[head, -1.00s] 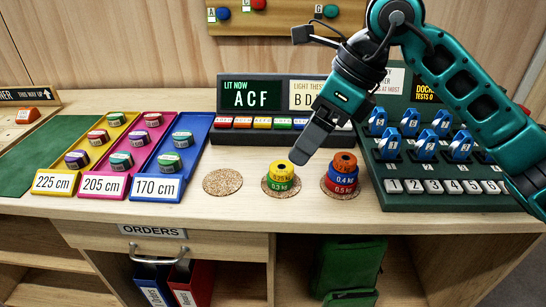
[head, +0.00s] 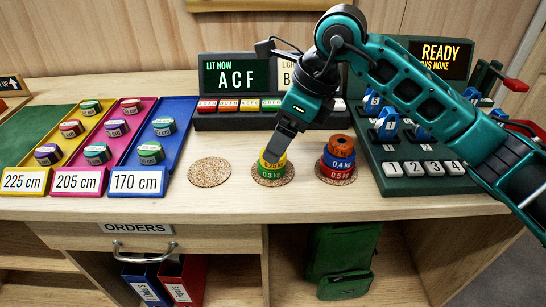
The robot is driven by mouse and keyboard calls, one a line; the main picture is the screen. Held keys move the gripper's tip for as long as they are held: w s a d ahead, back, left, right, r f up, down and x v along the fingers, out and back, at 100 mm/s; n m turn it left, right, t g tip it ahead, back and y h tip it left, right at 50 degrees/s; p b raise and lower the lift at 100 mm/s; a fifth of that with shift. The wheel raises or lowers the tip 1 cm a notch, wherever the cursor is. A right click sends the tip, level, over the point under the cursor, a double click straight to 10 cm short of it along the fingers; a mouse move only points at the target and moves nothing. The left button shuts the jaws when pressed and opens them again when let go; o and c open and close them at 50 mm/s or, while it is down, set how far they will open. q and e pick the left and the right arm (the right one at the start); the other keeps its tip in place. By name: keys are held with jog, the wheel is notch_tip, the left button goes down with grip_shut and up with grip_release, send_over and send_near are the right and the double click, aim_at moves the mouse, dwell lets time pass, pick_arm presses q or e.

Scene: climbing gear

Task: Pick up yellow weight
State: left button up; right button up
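The yellow weight (head: 264,164) lies on top of a green 0.3 kg weight (head: 270,174) on the middle cork mat (head: 288,180). My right gripper (head: 273,155) comes down from above, its fingers at the top of the yellow weight and covering part of it. From this angle I cannot tell whether the fingers are open or closed on it. My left gripper is not in view.
A stack of orange, blue and red weights (head: 338,160) stands close on the right. An empty cork mat (head: 209,172) is on the left. The lit sign box (head: 237,76) stands behind, and a green device with numbered keys (head: 470,184) is at right.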

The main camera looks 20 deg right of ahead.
jog(key=x, duration=0.3)
jog(key=shift+f, duration=0.35)
jog(key=c, duration=1.3)
